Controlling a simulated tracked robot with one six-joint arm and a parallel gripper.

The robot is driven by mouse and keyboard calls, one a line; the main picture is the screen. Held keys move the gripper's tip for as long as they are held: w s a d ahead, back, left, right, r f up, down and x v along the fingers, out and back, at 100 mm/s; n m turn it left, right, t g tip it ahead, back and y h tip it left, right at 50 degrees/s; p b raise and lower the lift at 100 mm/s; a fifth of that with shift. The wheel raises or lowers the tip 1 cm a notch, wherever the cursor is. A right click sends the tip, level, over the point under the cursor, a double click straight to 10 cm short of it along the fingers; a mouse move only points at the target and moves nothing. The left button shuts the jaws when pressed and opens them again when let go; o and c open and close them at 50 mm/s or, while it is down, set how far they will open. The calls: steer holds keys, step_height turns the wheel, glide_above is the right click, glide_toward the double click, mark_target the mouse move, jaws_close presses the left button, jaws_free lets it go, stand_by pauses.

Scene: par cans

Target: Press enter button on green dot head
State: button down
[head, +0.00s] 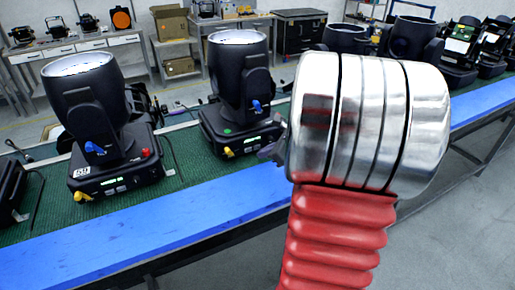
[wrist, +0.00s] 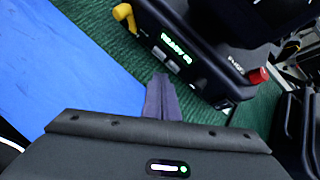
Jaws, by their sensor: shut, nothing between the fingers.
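The green dot head (head: 239,92) is a black moving-head light standing on the green-topped bench, left of my arm in the head view. Its green dot (head: 227,131) is on top of the base. A black base with a lit green display (wrist: 175,47) and small grey buttons (wrist: 165,55) fills the upper right of the wrist view. It looks like the same head, but no green dot shows there. My gripper (wrist: 162,97) is shut and empty, its dark tips just short of the base front, near the buttons. In the head view, the fingertips (head: 271,151) are partly hidden by my arm.
Another head with a 59 label (head: 93,107) stands to the left, with yellow and red connectors. More heads (head: 462,50) stand on the right. A blue strip (head: 150,225) runs along the bench front. Cables (head: 172,115) lie between the heads.

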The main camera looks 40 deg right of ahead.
steer(key=shift+s, duration=0.15)
steer(key=shift+s+a, duration=0.25)
steer(key=shift+s, duration=0.5)
steer(key=shift+s+a, duration=0.25)
steer(key=shift+s, duration=0.5)
steer(key=shift+s+a, duration=0.25)
steer(key=shift+s, duration=0.5)
